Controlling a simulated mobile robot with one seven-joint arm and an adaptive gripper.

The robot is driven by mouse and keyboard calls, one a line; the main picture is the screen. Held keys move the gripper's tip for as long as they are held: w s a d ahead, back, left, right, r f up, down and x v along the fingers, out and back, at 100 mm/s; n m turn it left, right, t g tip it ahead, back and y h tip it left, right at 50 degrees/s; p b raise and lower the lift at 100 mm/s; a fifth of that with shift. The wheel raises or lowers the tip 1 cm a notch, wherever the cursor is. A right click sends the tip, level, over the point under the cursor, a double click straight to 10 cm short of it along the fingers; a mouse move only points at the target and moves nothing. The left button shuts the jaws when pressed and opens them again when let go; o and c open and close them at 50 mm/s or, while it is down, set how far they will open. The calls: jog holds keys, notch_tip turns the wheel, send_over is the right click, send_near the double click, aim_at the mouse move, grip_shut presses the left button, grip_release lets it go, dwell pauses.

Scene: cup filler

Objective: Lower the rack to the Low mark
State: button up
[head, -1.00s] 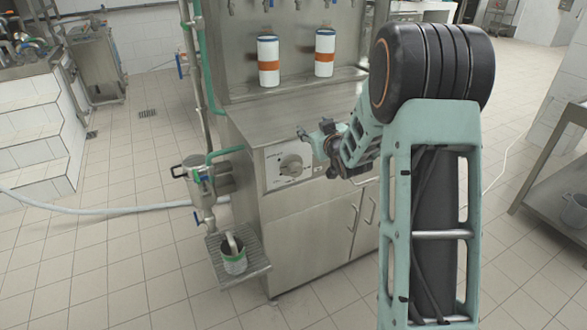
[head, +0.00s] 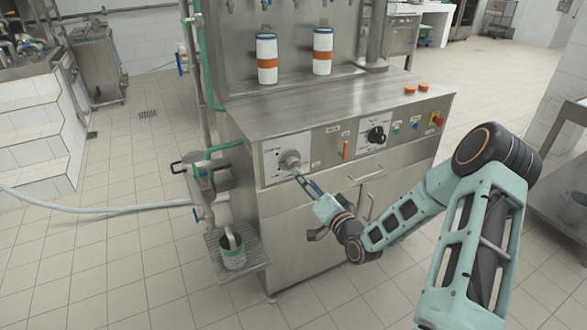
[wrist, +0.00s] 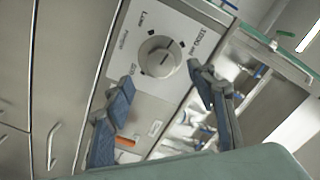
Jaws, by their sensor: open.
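A round grey knob (head: 290,160) sits on a pale plate at the left of the machine's front panel. The wrist view shows the same knob (wrist: 160,57) with markings around it, too small to read surely. My gripper (head: 301,177) is close in front of the knob in the head view. In the wrist view my gripper (wrist: 165,92) is open, its two blue-grey fingers apart and empty, with the knob just beyond the gap. I cannot tell whether a fingertip touches it. I cannot tell which part is the rack; two white cups with orange bands (head: 267,58) (head: 322,50) stand on the machine's back ledge.
Right along the panel are an orange lever (head: 345,149), a black dial (head: 376,134), small buttons and a red emergency button (head: 437,118). A pipe with a filter (head: 200,178) and a small step with a bucket (head: 232,252) stand left. The tiled floor in front is clear.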

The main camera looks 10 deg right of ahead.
aim_at(294, 168)
jog(key=x, duration=0.8)
jog(key=shift+w+f, duration=0.1)
jog(key=shift+w, duration=0.1)
jog(key=c, duration=1.1)
jog(key=shift+f+n+b, duration=0.15)
jog(key=shift+n+b, duration=0.25)
jog(key=shift+b, duration=0.1)
